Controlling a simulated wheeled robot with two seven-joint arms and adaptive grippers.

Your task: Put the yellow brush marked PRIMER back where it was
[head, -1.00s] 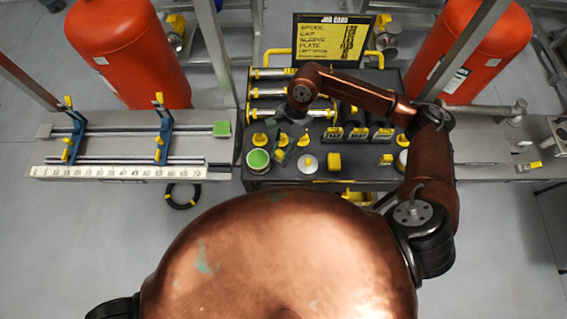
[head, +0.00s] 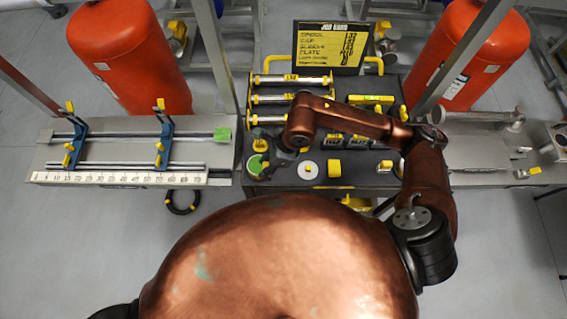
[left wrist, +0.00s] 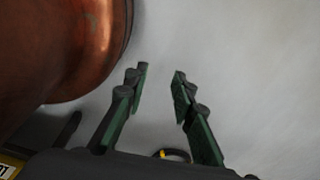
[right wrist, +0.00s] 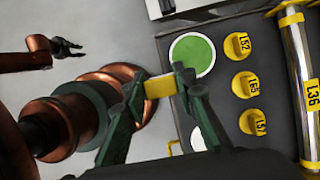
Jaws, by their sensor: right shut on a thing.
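My right gripper (right wrist: 158,82) is shut on a yellow block-like piece (right wrist: 160,87), probably the brush; no PRIMER marking is readable on it. The pot also shows in the right wrist view (right wrist: 192,55), just beyond the fingertips. My left gripper (left wrist: 159,75) is open and empty above bare floor. The brush's original place cannot be made out.
The dark bench top (head: 365,181) holds a white disc (head: 307,169), a yellow block (head: 334,168), yellow-tagged pieces (right wrist: 246,85) and silver tubes (head: 290,79). A job card board (head: 330,46) stands behind. A ruler bench (head: 110,152) is left; red tanks (head: 130,55) stand behind.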

